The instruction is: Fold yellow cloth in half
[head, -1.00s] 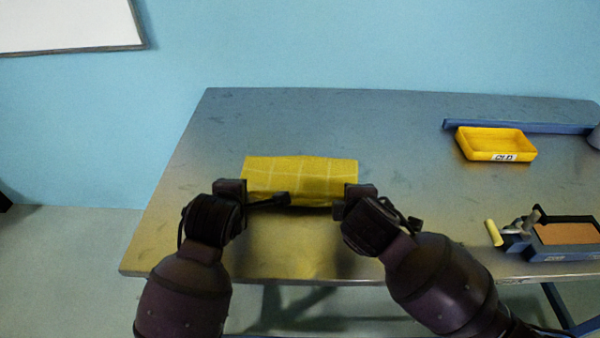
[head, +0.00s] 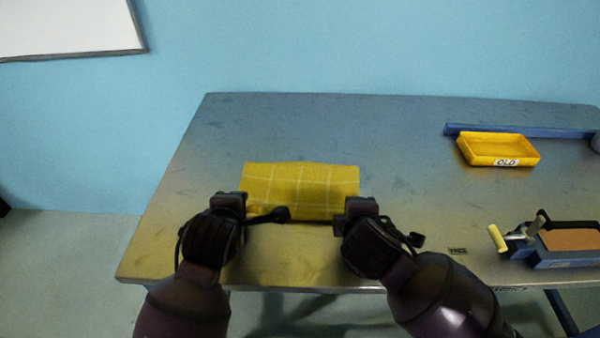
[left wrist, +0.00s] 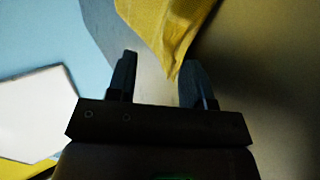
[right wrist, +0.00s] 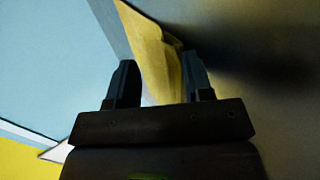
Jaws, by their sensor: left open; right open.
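The yellow cloth (head: 300,185), with a pale grid of lines, lies on the metal table, a little left of its middle. It looks folded, its near edge slightly raised. My left gripper (head: 232,198) is open just off the cloth's near left corner; in the left wrist view the cloth (left wrist: 172,25) comes to a point near the open fingers (left wrist: 155,78). My right gripper (head: 358,205) is open by the near right corner; in the right wrist view the cloth edge (right wrist: 158,55) runs between and beyond the open fingers (right wrist: 158,82). Neither gripper visibly holds the cloth.
A blue fixture (head: 560,245) with a brown pad and a pale-handled clamp sits at the front right. The table (head: 400,115) behind the cloth is clear.

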